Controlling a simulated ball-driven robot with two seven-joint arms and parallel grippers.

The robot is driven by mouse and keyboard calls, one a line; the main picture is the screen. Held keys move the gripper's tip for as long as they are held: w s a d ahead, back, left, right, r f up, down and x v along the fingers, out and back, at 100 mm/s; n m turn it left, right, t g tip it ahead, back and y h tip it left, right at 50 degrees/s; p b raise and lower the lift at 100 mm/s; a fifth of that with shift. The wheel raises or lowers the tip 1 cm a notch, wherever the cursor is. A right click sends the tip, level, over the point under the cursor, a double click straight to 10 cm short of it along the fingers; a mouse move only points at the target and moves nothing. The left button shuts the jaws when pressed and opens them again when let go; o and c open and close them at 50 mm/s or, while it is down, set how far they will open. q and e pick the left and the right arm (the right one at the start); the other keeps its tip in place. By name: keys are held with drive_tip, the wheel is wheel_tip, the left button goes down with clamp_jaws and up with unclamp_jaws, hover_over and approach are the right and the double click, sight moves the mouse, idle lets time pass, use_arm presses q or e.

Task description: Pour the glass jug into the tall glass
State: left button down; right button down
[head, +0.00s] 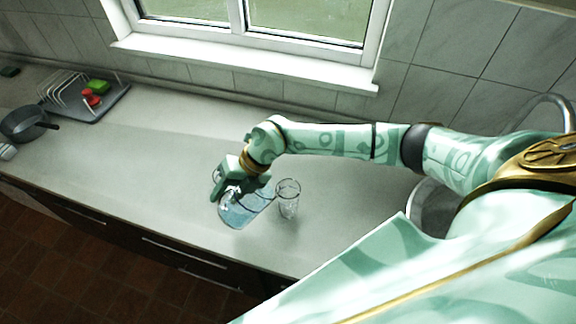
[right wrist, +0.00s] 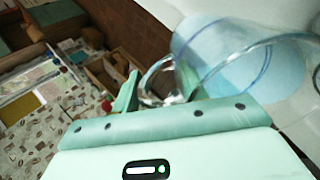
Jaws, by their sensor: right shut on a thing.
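The glass jug (head: 243,209) holds blue liquid and hangs at my right gripper (head: 228,187) in the head view. The jug looks tilted, with its upper end to the right, towards the tall glass. In the right wrist view the clear, blue-tinted jug (right wrist: 235,62) fills the upper right, and my right gripper (right wrist: 155,90) is shut on its handle. The tall glass (head: 289,203) stands upright on the counter, just right of the jug. It looks empty; no blue shows in it. Whether jug and glass touch, I cannot tell. My left gripper is not in view.
The grey counter (head: 140,165) is clear left of the jug. A dish rack (head: 95,103) with red and green items and a dark pan (head: 25,123) stand at the far left. A round metal sink (head: 430,208) lies to the right, partly behind my arm.

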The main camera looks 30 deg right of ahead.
drive_tip(key=shift+d+r+b, duration=0.2)
drive_tip(key=shift+r+b, duration=0.05)
drive_tip(key=shift+b, duration=0.05)
drive_tip(key=shift+r+y+b, duration=0.2)
drive_tip(key=shift+y+b, duration=0.1)
drive_tip(key=shift+b, duration=0.1)
drive_tip(key=shift+d+r+b, duration=0.25)
drive_tip(key=shift+r+b, duration=0.05)
drive_tip(key=shift+b, duration=0.15)
drive_tip(key=shift+r+y, duration=0.15)
drive_tip(key=shift+y, duration=0.25)
drive_tip(key=shift+d+r+t+b, duration=0.15)
drive_tip(key=shift+t+b, duration=0.15)
drive_tip(key=shift+b, duration=0.15)
drive_tip(key=shift+s, duration=0.1)
drive_tip(key=shift+r+b, duration=0.2)
drive_tip(key=shift+b, duration=0.2)
drive_tip(key=shift+d+r+y, duration=0.1)
drive_tip(key=shift+y, duration=0.2)
